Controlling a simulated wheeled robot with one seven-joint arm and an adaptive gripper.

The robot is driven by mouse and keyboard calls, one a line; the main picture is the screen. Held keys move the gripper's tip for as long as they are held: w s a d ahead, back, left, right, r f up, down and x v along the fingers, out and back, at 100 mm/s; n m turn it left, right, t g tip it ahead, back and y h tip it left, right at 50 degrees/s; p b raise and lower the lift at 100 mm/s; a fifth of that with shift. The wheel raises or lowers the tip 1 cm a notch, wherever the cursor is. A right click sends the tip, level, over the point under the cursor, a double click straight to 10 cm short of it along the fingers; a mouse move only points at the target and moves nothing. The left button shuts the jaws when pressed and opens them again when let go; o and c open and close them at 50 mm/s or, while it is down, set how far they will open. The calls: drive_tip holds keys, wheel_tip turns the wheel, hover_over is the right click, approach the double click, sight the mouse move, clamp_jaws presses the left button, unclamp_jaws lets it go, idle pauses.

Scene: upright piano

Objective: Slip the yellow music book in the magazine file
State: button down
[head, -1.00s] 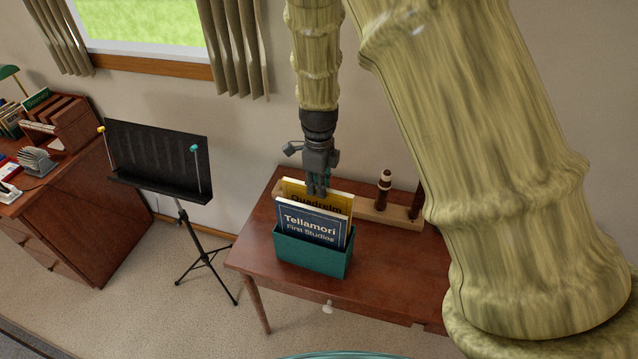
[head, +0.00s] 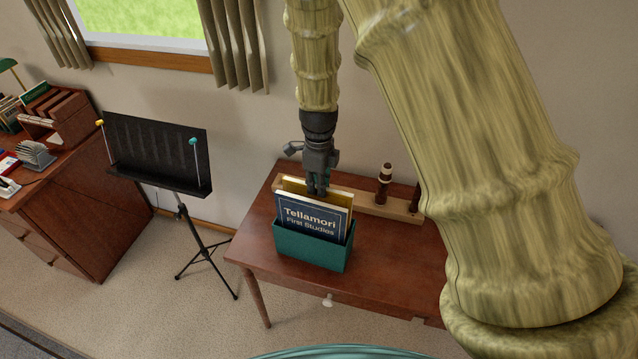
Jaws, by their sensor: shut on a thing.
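The yellow music book (head: 294,186) stands upright behind a dark blue book titled "Tellamori First Studies" (head: 311,217). Its lower part is hidden behind the blue book; only its top edge shows. The magazine file (head: 309,250) is a green open-topped box on the brown table, and the blue book stands in it. My gripper (head: 318,192) points straight down and is shut on the top edge of the yellow book. The yellow book appears to be within the file's rear part, but its bottom is hidden.
A wooden stand (head: 396,208) with dark upright pieces is on the table just behind and right of the file. A black music stand (head: 160,152) is at left, beside a brown desk (head: 80,190). The table's front right (head: 390,275) is clear.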

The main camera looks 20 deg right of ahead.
drive_tip(key=c, duration=1.4)
unclamp_jaws()
drive_tip(key=shift+o, duration=0.2)
wheel_tip(320, 180, up, 12)
